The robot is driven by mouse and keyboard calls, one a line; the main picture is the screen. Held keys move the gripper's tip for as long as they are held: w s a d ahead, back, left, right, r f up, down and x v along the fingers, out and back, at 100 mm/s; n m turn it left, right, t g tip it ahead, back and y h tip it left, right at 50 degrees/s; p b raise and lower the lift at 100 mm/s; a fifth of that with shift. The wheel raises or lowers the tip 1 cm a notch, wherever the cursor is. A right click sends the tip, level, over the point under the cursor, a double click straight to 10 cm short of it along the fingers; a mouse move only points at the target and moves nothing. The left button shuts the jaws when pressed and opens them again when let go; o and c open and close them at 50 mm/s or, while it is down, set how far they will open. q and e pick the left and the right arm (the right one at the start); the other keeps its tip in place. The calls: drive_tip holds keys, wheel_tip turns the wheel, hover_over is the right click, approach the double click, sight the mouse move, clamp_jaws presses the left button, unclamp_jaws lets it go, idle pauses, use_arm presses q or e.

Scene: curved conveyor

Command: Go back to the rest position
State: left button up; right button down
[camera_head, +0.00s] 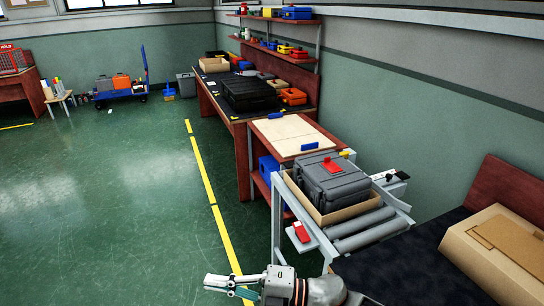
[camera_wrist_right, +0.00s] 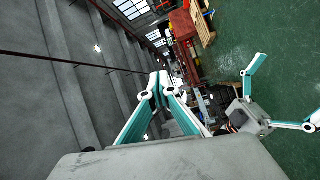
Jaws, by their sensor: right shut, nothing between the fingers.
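My right gripper (camera_head: 225,284) is at the bottom middle of the head view, low over the green floor and left of the roller conveyor. Its teal and white fingers are shut and empty. In the right wrist view the same fingers (camera_wrist_right: 158,84) meet at their tips near the middle. My left gripper (camera_wrist_right: 287,93) shows at the right edge of the wrist view with its two fingers spread wide apart and nothing seen between them. It is not in the head view.
A grey case (camera_head: 333,181) sits in an open cardboard box on the roller conveyor (camera_head: 364,226). A closed cardboard box (camera_head: 497,257) stands on the dark surface at right. Workbenches line the wall behind. The green floor (camera_head: 110,210) at left is clear.

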drive_tip(key=w+d+f+m+t+h, duration=0.2)
drive_tip(key=d+f+m+t+h, duration=0.3)
drive_tip(key=d+m, duration=0.4)
drive_tip(key=w+d+f+m+t+h, duration=0.1)
drive_tip(key=d+f+m+t+h, duration=0.25)
drive_tip(key=d+m+t, duration=0.6)
drive_tip(key=s+d+f+m+g+h, duration=0.5)
drive_tip(key=s+d+f+m+h, duration=0.2)
drive_tip(key=s+d+f, duration=0.6)
drive_tip(key=shift+d+f+m+g, duration=0.35)
drive_tip(key=shift+d+f+m, duration=0.35)
drive_tip(key=shift+m, duration=0.55)
